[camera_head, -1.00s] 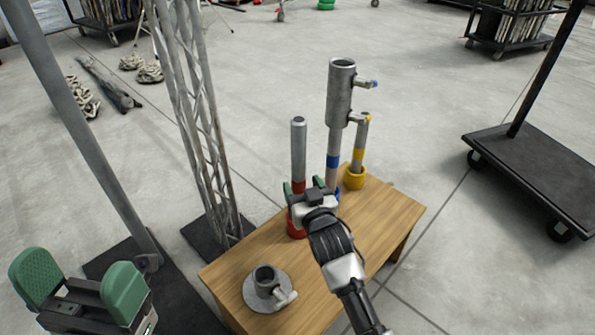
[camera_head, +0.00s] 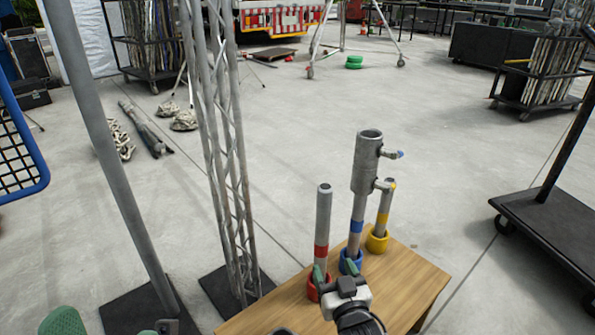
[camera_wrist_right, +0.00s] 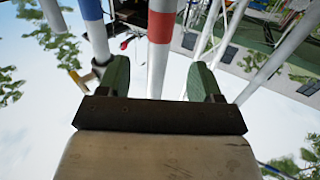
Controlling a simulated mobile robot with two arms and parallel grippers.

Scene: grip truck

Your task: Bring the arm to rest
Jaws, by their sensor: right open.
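My right gripper (camera_head: 335,270) is open over the wooden table, in front of the tubes in the head view. In the right wrist view its two green fingers (camera_wrist_right: 160,80) are apart, and the red-banded tube (camera_wrist_right: 162,45) shows between them; I cannot tell how far beyond them it is. In the head view the red-banded tube (camera_head: 323,215) stands upright in a red cup (camera_head: 312,290). My left gripper (camera_head: 105,328) shows only as green finger tops, spread apart, at the bottom left edge.
A blue-banded tube (camera_head: 356,215) bears a wide grey cylinder (camera_head: 366,165). A yellow-banded tube (camera_head: 384,212) stands beside it. They stand on the table (camera_head: 425,285). A lattice truss (camera_head: 225,150) and grey pole (camera_head: 110,150) rise left. A flat cart (camera_head: 550,220) stands right.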

